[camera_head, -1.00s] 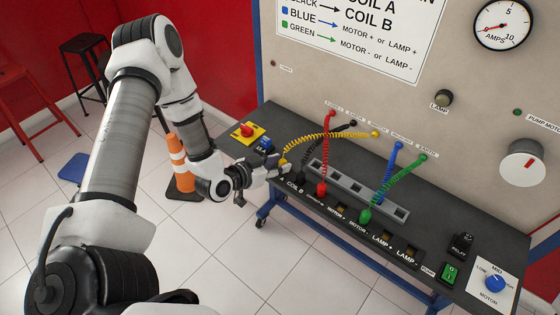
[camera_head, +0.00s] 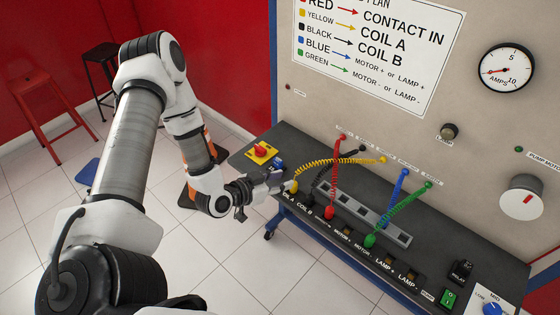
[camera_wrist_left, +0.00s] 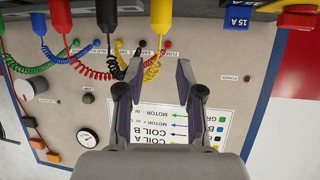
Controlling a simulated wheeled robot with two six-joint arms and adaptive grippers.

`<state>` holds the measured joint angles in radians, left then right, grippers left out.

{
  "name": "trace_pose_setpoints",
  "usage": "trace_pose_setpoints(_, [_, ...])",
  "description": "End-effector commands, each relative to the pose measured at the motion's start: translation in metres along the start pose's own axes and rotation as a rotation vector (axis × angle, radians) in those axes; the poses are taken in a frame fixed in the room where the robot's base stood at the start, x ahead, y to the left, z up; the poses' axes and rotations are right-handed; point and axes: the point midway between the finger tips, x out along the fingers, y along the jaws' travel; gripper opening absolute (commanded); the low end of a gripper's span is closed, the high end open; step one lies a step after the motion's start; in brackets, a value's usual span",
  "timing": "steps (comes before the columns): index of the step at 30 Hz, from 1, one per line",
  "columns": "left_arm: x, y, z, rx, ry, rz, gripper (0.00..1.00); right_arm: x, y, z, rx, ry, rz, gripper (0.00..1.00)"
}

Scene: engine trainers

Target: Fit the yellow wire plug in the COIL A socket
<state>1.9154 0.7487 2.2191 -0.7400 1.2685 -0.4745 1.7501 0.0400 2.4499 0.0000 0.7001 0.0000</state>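The yellow wire plug (camera_head: 294,187) stands upright at the COIL A label on the dark bench, in line with the other plugs. Its base at the COIL A socket is hidden from both views, so I cannot see how deep it sits. The plug also shows at the top of the left wrist view (camera_wrist_left: 161,16), with its coiled cord (camera_head: 330,163) running to the back panel. My left gripper (camera_head: 284,183) is just left of the plug. In the left wrist view its fingers (camera_wrist_left: 159,60) are spread and empty, with the plug beyond the fingertips. My right gripper is out of view.
The black plug (camera_head: 308,198), red plug (camera_head: 329,212) and green plug (camera_head: 370,240) stand along the same row. A grey socket rail (camera_head: 345,203) lies behind them. A red knob on a yellow plate (camera_head: 261,151) and a blue 15 A block (camera_wrist_left: 237,17) are nearby.

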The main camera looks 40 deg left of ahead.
Motion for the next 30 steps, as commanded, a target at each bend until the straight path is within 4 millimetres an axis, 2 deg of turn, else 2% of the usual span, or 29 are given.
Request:
trace_pose_setpoints(1, [-0.005, 0.000, -0.012, 0.000, 0.000, 0.000, 0.37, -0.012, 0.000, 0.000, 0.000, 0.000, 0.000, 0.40])
trace_pose_setpoints(3, [-0.007, 0.000, -0.018, 0.000, 0.000, 0.000, 0.37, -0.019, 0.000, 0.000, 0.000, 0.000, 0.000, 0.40])
trace_pose_setpoints(11, [-0.007, 0.000, -0.018, 0.000, 0.000, 0.000, 0.37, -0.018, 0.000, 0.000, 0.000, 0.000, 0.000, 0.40])
trace_pose_setpoints(14, [-0.007, 0.000, -0.018, 0.000, 0.000, 0.000, 0.66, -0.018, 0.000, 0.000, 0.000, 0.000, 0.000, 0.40])
trace_pose_setpoints(25, [-0.010, -0.001, -0.018, -0.002, -0.001, -0.001, 0.66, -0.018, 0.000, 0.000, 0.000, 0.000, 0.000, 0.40])
trace_pose_setpoints(30, [-0.031, -0.002, -0.018, -0.008, 0.001, -0.005, 0.66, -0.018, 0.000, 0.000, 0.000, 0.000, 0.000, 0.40])
